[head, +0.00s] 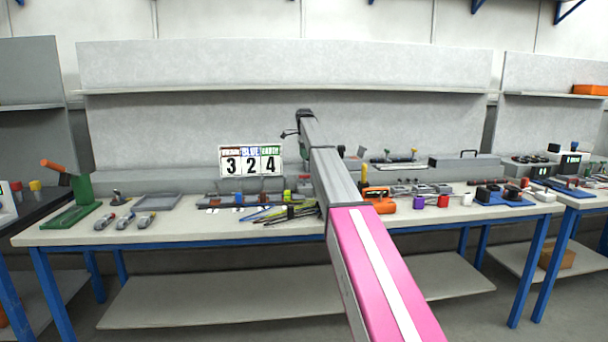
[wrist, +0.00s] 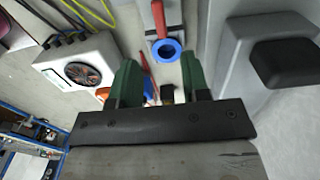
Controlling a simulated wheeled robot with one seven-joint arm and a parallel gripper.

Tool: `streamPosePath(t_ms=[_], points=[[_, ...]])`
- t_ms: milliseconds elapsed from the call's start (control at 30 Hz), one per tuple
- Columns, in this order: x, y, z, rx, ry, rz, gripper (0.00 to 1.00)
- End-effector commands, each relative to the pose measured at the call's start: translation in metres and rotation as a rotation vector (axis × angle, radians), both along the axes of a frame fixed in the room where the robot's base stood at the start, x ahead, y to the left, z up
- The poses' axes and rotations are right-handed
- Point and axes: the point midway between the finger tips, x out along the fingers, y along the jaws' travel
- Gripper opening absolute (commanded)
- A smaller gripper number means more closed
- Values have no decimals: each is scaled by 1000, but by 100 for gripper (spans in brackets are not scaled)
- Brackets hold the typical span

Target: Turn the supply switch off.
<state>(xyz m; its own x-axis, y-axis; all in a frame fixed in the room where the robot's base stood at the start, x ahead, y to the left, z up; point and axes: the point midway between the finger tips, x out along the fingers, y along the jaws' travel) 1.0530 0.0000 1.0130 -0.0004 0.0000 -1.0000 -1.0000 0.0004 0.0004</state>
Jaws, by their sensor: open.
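I cannot tell for sure which thing is the supply switch. In the wrist view a pale box (wrist: 85,70) with a round dark dial or fan stands at the left. A red-handled grey part with a blue ring (wrist: 168,50) is at top centre, beyond the fingertips. A grey body with a black block (wrist: 287,62) is at the right. My gripper (wrist: 162,80) has two green fingers, apart, with no object held between them. Small orange, red and dark items show beyond the gap. In the head view my arm reaches over the bench, its dark end against the back panel.
The long bench (head: 75,238) carries a green press (head: 82,195) with an orange handle, several grey clamps (head: 125,221), a number board 3 2 4 (head: 250,161), pens and coloured blocks. A shelf (head: 290,89) runs above. More devices stand on the bench at right.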

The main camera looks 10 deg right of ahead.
Motion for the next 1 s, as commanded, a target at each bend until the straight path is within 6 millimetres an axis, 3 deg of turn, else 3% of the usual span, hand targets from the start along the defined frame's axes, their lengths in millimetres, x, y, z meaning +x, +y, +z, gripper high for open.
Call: streamPosePath(t_ms=[600,967,1000], points=[[-1,0,-92,0,0,0,43],[0,0,-100,0,-1,0,43],[0,0,-100,0,-1,0,30]])
